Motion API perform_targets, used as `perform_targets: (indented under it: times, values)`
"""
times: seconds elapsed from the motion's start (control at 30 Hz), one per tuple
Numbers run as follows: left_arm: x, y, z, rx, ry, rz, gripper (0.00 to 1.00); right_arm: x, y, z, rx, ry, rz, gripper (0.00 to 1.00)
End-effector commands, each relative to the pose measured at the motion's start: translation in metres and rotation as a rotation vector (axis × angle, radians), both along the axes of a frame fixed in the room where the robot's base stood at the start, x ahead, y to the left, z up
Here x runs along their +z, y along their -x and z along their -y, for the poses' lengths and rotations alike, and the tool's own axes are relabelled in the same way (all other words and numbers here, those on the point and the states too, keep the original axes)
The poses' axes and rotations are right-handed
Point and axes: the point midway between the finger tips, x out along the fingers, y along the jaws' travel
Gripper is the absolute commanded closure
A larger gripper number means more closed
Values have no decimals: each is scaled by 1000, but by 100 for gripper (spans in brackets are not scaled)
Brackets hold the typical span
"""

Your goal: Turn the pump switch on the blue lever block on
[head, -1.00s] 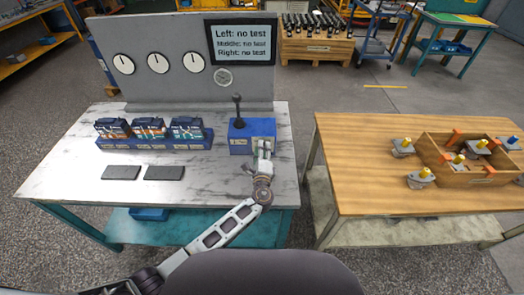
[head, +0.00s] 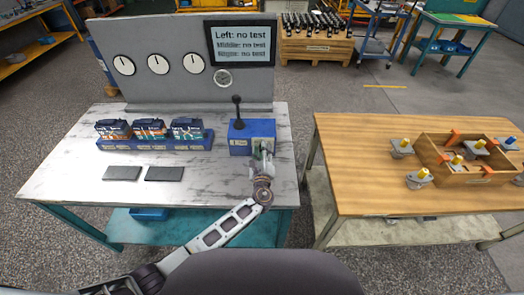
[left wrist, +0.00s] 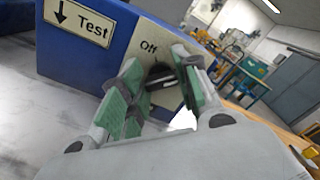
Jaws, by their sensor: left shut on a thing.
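The blue lever block (head: 240,146) stands at the right end of the white table, with a black lever (head: 237,108) upright on top. In the left wrist view, the block (left wrist: 75,40) has a "Test" label with an arrow and a light plate marked "Off" (left wrist: 146,50). The dark pump switch (left wrist: 160,73) is on that plate, partly hidden by my fingers. My left gripper (head: 262,148) is at the block's front right. In the left wrist view, its green-padded fingers (left wrist: 160,80) are closed around the switch. My right gripper is not in view.
A blue rack (head: 150,146) with several motor units stands left of the block. Two dark pads (head: 122,173) lie in front. A grey panel (head: 130,85) with gauges and a screen (head: 241,44) reading "no test" stands behind. A wooden table (head: 360,180) is to the right.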

Motion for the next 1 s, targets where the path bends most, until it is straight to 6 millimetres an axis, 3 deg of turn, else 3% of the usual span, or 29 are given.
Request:
perform_targets:
  times: [0.23,0.27,0.4,1.0]
  values:
    - [-3,2,1,-3,-2,-4,92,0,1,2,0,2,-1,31]
    - [-3,2,1,-3,-2,-4,66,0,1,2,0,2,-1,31]
    - [-2,1,1,-2,-1,-4,48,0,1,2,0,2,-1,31]
    - [-1,10,0,-1,1,-1,46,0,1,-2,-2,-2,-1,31]
